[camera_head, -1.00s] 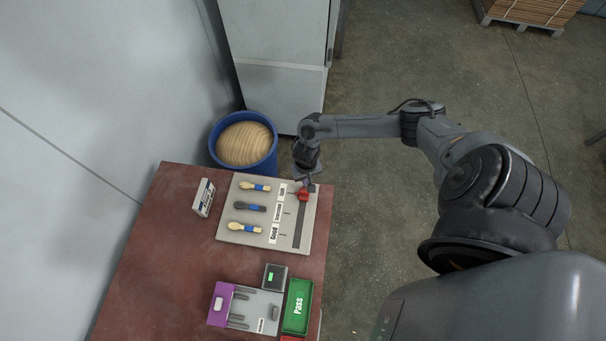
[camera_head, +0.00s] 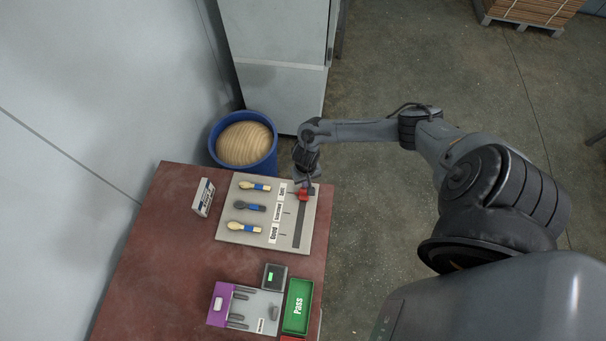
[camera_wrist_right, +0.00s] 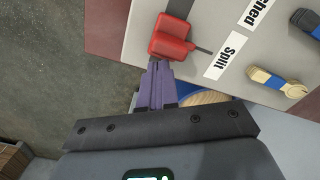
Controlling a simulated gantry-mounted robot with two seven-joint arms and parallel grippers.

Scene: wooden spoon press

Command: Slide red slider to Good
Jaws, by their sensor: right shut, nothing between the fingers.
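The red slider (camera_head: 304,196) sits at the far end of the dark slot (camera_head: 299,232) on the grey board (camera_head: 262,182), beside the "Split" label (camera_head: 283,190). The "Good" label (camera_head: 274,234) is at the near end of the slot. My right gripper (camera_head: 307,183) is shut and empty, at the far side of the slider. In the right wrist view, the closed purple fingertips (camera_wrist_right: 158,72) are right at the edge of the red slider (camera_wrist_right: 171,42); whether they touch is hard to tell. My left gripper is out of view.
Several wooden spoons (camera_head: 250,207) lie on the board left of the labels. A blue bin (camera_head: 216,153) stands behind the red-brown table (camera_head: 165,245). A green "Pass" tray (camera_head: 298,304), a small dark box (camera_head: 275,276) and a purple-ended fixture (camera_head: 220,303) lie nearer on the table.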

